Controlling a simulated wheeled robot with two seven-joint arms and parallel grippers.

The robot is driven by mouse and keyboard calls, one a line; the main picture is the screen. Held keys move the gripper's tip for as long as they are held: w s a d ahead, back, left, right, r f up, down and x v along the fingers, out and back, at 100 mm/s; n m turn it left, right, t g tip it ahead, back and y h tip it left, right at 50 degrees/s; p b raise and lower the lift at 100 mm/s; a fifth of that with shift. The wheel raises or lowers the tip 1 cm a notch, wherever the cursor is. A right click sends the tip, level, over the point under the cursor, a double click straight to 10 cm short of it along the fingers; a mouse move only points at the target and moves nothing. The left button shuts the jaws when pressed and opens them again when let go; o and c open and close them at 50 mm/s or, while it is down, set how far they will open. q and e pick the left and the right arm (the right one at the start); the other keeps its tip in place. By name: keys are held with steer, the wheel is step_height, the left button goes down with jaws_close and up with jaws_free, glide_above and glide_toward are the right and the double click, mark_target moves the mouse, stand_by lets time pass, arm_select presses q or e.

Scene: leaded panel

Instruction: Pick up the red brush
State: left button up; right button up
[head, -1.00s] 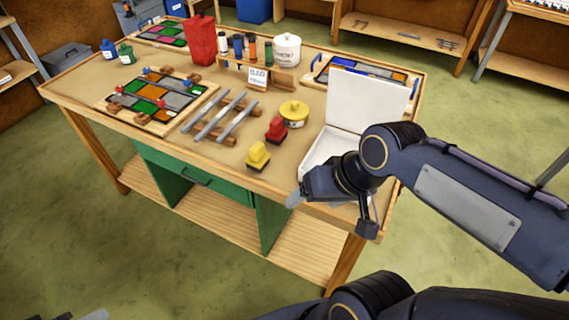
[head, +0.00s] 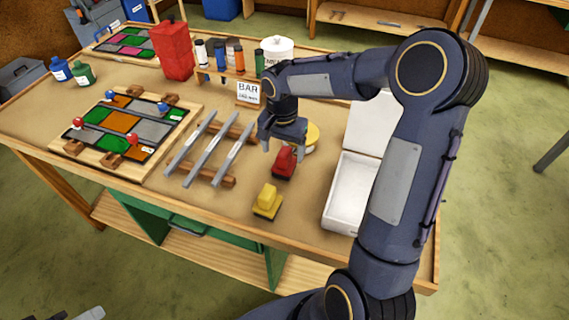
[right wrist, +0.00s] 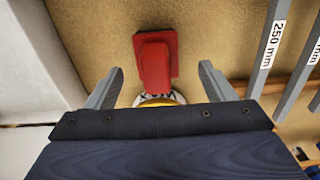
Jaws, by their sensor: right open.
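The red brush (head: 285,161) lies on the table, between the yellow brush and a round yellow-lidded tin. My right gripper (head: 282,148) is over it, pointing down, with its fingers apart. In the right wrist view, the red brush (right wrist: 155,60) shows between and just beyond the two open fingertips (right wrist: 160,82), with nothing held. I cannot tell the exact height gap. Grey tips at the bottom left of the head view look like my left gripper (head: 78,315); most of it is out of frame.
The yellow brush (head: 267,201) sits nearer the front edge. The yellow tin (head: 312,136) is close behind the red brush. Grey bars (head: 198,147) on wooden rests lie left; an open white box (head: 348,190) stands right. A bar-label card (head: 248,92) stands behind.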

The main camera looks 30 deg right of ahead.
mark_target(284, 162)
step_height(284, 162, down, 6)
steer(key=shift+s+d+r+p, duration=0.15)
steer(key=shift+r+p, duration=0.1)
steer(key=shift+p, duration=0.15)
steer(key=shift+c, duration=0.2)
steer(key=c, duration=1.1)
steer(key=shift+r+b, duration=0.3)
steer(key=shift+r, duration=4.75)
